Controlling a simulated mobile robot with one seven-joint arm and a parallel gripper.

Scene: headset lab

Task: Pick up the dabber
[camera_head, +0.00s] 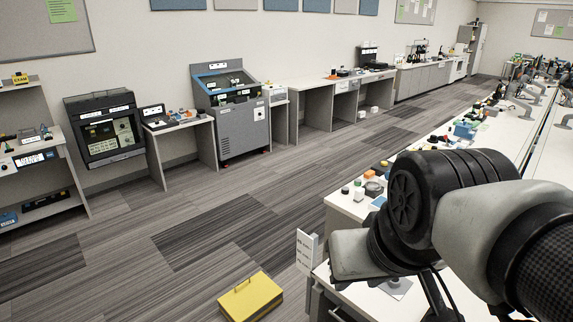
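I cannot make out the dabber for certain. Several small bottles, caps and blocks stand on the long white bench at the right, and they are too small to tell apart. Among them are an orange block (369,175) and a dark round item (374,189) near the bench's left end. My arm fills the lower right and hides part of the bench. My gripper cannot be made out. Thin dark parts show below the arm, and I cannot tell what they are.
A yellow box (250,298) lies on the floor in front. A white sign (306,251) stands at the bench's near corner. Along the wall are a dark machine (105,130), a grey cabinet machine (236,115) and a low shelf (40,165).

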